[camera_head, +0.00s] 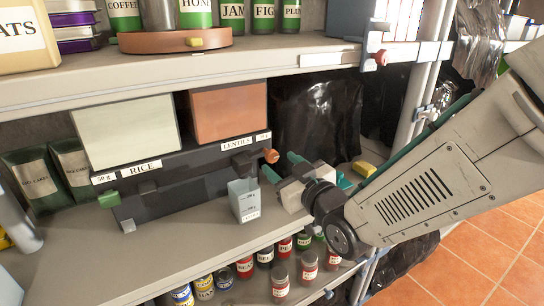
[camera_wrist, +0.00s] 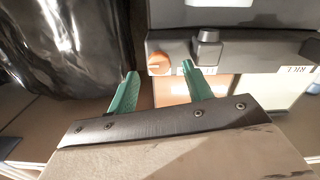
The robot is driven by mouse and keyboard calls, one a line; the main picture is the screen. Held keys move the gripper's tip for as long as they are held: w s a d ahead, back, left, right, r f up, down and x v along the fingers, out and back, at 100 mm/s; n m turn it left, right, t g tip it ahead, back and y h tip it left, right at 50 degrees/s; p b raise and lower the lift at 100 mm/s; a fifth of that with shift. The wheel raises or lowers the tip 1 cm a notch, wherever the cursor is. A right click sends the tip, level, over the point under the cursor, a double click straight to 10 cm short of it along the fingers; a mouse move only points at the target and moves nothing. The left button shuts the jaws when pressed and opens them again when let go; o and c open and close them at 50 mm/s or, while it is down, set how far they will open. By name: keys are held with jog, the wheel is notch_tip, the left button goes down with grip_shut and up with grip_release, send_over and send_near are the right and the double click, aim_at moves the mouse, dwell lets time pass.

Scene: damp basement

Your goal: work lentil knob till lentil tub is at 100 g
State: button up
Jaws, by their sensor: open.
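The lentil knob (camera_head: 271,156) is a small orange knob on the right end of the dark dispenser (camera_head: 180,210); it also shows in the wrist view (camera_wrist: 157,62). The label LENTILS sits left of it, below the orange-brown hopper (camera_head: 228,112). The lentil tub (camera_head: 243,200) is a small pale grey container with marks on its front, upright on the shelf below the spout. Its fill level cannot be read. My gripper (camera_head: 281,166) is open, its green fingertips just short of the knob, one to each side in the wrist view (camera_wrist: 159,71). I see no contact.
The pale rice hopper (camera_head: 125,131) and green rice knob (camera_head: 109,199) are at the left. A black bag (camera_head: 315,125) stands behind my gripper. A yellow block (camera_head: 363,168) lies at the right. Jars (camera_head: 281,281) fill the shelf below; an upper shelf (camera_head: 180,66) overhangs the dispenser.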

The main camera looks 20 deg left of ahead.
aim_at(274, 158)
jog(key=x, duration=0.5)
jog(key=shift+w+a, duration=0.1)
jog(key=shift+w, duration=0.05)
jog(key=c, duration=1)
jog(key=shift+o, duration=0.2)
jog(key=shift+m, duration=0.4)
